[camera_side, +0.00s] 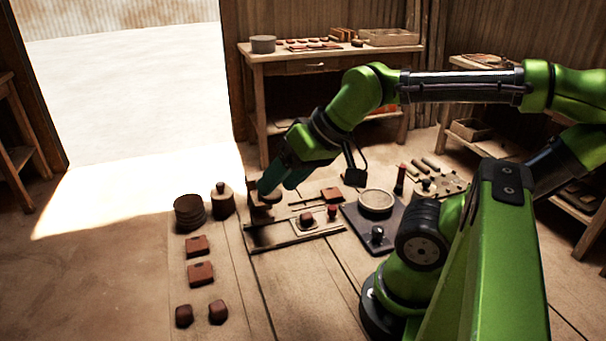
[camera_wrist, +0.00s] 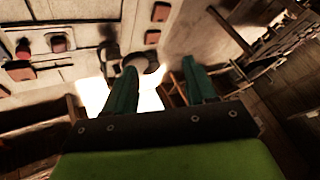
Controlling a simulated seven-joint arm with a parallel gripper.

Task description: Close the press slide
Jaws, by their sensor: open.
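The press slide (camera_side: 318,222) appears as a pale plate in a low railed frame (camera_side: 270,247) on the floor boards. A reddish-brown block sits on it, and a red knob (camera_side: 331,211) stands at its right end. The left part of the frame shows a dark open channel. My gripper (camera_side: 281,184) hangs above and behind the frame's left end. Its two teal fingers (camera_wrist: 157,72) are apart, and I see nothing held between them.
A dark base with a round pale disc (camera_side: 376,201) stands right of the frame. A dark round stack (camera_side: 189,213) and a knobbed canister (camera_side: 222,203) stand left. Several brown tiles (camera_side: 200,273) lie in front of them. A workbench (camera_side: 325,57) stands behind.

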